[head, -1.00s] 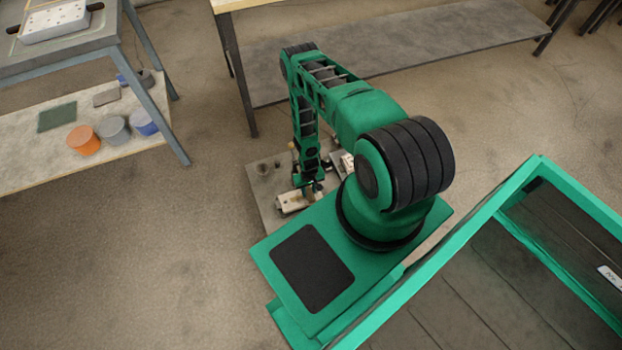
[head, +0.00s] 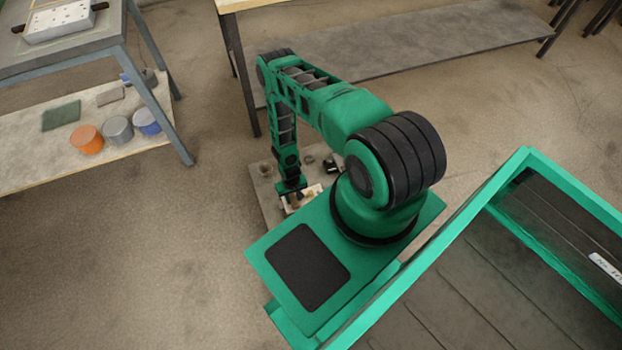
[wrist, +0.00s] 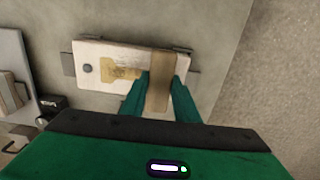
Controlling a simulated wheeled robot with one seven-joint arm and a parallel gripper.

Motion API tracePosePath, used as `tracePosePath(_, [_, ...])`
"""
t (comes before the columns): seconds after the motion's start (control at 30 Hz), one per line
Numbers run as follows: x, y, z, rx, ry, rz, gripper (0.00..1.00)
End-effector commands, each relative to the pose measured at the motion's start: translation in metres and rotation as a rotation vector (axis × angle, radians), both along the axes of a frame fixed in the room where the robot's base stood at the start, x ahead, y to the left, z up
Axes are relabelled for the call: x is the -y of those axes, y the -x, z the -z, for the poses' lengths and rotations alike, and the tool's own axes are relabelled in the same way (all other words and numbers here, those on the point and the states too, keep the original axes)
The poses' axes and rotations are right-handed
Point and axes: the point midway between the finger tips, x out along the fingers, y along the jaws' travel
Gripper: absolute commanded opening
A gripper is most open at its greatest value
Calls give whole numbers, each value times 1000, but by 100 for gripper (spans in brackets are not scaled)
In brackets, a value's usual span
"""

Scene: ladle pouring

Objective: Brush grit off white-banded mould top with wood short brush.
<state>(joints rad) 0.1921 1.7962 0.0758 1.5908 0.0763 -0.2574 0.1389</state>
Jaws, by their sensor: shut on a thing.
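The mould (wrist: 90,52) is a pale block with a tan recessed patch (wrist: 118,70) and a dark round peg at its left, lying on a grey slab. In the head view the mould (head: 314,191) shows partly behind my gripper (head: 291,190). In the wrist view my gripper (wrist: 163,84) is shut on the wood short brush (wrist: 161,65), a brown strip between the two green fingers. The brush lies across the right part of the mould in the picture. I cannot tell whether it touches the top. Any grit is too small to make out clearly.
The grey slab (head: 268,205) sits beside my base. A small black thing (wrist: 52,103) and a striped block (wrist: 10,92) lie left of the mould. A bench with a low shelf (head: 400,50) stands behind. Orange (head: 87,140), grey and blue tubs stand on the left shelf.

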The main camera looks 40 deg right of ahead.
Motion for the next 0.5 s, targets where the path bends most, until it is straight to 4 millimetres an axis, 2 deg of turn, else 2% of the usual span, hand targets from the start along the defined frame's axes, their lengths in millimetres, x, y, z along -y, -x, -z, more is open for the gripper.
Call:
tracePosePath(0.07, [-1,-1,-5,0,-1,0,0])
tracePosePath(0.17, [-1,-2,-33,3,-1,-1,0])
tracePosePath(0.5, [-1,0,-60,0,-1,0,0])
